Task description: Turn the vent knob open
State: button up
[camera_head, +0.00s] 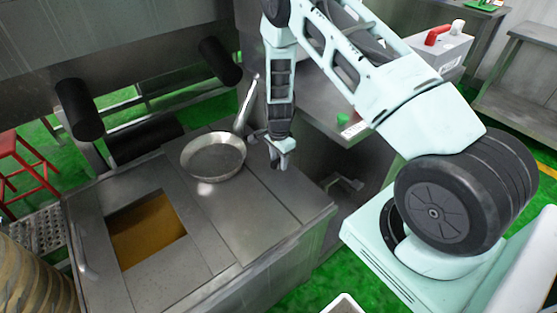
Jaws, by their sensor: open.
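I cannot make out a part that is clearly the vent knob. A small green round part (343,119) sits on the metal unit right of my arm, but it is too small to identify. My gripper (281,165) points down over the right part of the metal counter (240,213), its fingers apart with nothing seen between them. It is just right of a round metal pan (213,157). The pan's long handle (246,104) slants up and right, close to my wrist. I cannot tell whether they touch.
The counter has an opening with brown contents (148,230) at left. Two black cylinders (79,108) (220,61) stick out from the metal hood behind. A red stool (22,165) stands far left. A red-handled box (440,45) is at upper right. The counter's front right is bare.

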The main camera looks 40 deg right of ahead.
jog(key=shift+f, duration=0.65)
grip_shut()
